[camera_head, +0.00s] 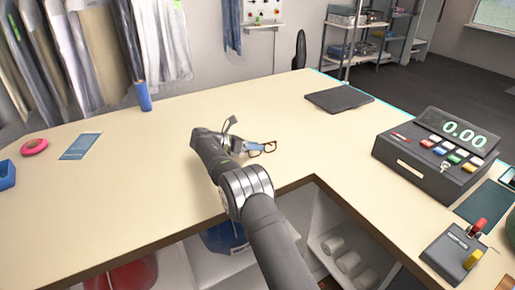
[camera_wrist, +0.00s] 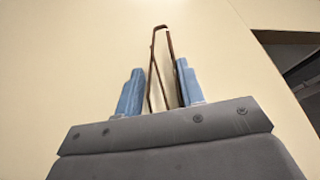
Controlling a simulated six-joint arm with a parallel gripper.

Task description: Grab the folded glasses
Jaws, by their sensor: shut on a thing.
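The folded glasses (camera_head: 268,147) have a thin brown frame and are at the counter's middle in the head view. In the wrist view the glasses (camera_wrist: 164,40) show as a narrow brown loop standing out between the blue fingers. My gripper (camera_head: 246,146) is shut on the glasses, low over the counter. In the wrist view my gripper (camera_wrist: 160,92) has one finger on each side of the frame. The rest of the glasses is hidden by the fingers and the gripper body. I cannot tell whether the glasses still touch the counter.
The cream counter (camera_head: 120,210) is mostly clear around my gripper. A dark flat pad (camera_head: 339,99) lies behind to the right. A cash register (camera_head: 436,150) stands at right.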

